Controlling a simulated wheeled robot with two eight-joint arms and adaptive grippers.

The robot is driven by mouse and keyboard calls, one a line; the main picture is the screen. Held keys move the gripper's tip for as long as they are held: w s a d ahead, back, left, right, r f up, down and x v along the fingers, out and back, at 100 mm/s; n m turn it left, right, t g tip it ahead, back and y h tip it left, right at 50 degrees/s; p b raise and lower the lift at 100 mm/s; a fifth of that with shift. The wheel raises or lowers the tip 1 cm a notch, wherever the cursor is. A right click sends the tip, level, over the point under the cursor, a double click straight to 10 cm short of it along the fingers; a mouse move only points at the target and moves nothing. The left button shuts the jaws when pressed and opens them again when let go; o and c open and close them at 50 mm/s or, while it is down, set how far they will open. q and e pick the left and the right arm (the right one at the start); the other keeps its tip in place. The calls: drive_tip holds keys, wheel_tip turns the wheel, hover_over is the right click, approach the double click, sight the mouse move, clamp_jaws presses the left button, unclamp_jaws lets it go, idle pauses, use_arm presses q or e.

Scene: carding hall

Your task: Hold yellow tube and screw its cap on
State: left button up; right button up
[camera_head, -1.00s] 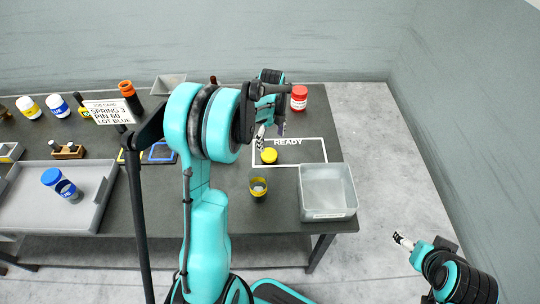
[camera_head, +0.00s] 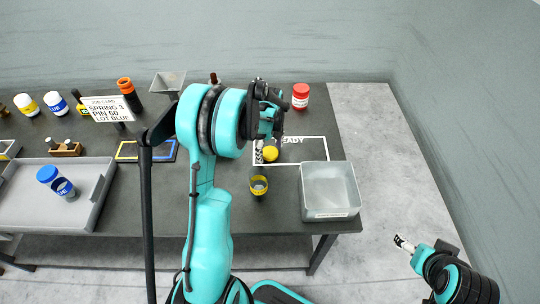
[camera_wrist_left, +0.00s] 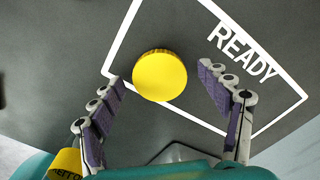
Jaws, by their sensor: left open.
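The yellow cap (camera_head: 270,154) lies on the dark table at the left side of the white READY outline. The wrist view shows the round cap (camera_wrist_left: 160,75) between and slightly beyond my open fingers. The yellow tube (camera_head: 258,188) stands on the table nearer to me, outside the outline; its upper part is yellow. Part of it shows at the lower left of the wrist view (camera_wrist_left: 66,162). My left gripper (camera_head: 265,148) is open and empty, close above the cap and partly hiding it. My right gripper (camera_head: 403,243) is off the table's right side; its jaw state is unclear.
A clear grey bin (camera_head: 310,205) stands right of the tube. A red-capped jar (camera_head: 300,97) stands behind the outline. A grey tray (camera_head: 92,208) holds a blue-capped tube (camera_head: 57,181) at left. A job card (camera_head: 107,109) stands left of my arm.

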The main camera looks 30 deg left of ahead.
sight(270, 152)
use_arm(q)
drive_tip(key=shift+r, duration=0.1)
drive_tip(key=shift+c, duration=0.3)
drive_tip(key=c, duration=0.8)
drive_tip(key=shift+r, duration=0.15)
use_arm(e)
drive_tip(key=shift+r, duration=0.1)
use_arm(q)
drive_tip(key=shift+r, duration=0.25)
wheel_tip(270, 152, up, 4)
drive_tip(key=shift+f+p, duration=0.1)
drive_tip(key=shift+p, duration=0.85)
drive_tip(key=s+d+r, duration=0.2)
drive_tip(key=d, duration=0.1)
drive_tip(key=s+d+r+p, duration=0.1)
drive_tip(key=s+d+r, duration=0.1)
drive_tip(key=s+d, duration=0.1)
drive_tip(key=s+d+r+p, duration=0.1)
drive_tip(key=s+d+r, duration=0.1)
drive_tip(key=d, duration=0.1)
drive_tip(key=shift+s+r, duration=0.2)
use_arm(e)
wheel_tip(270, 152, up, 4)
drive_tip(key=shift+r, duration=0.1)
drive_tip(key=shift+c, duration=0.6)
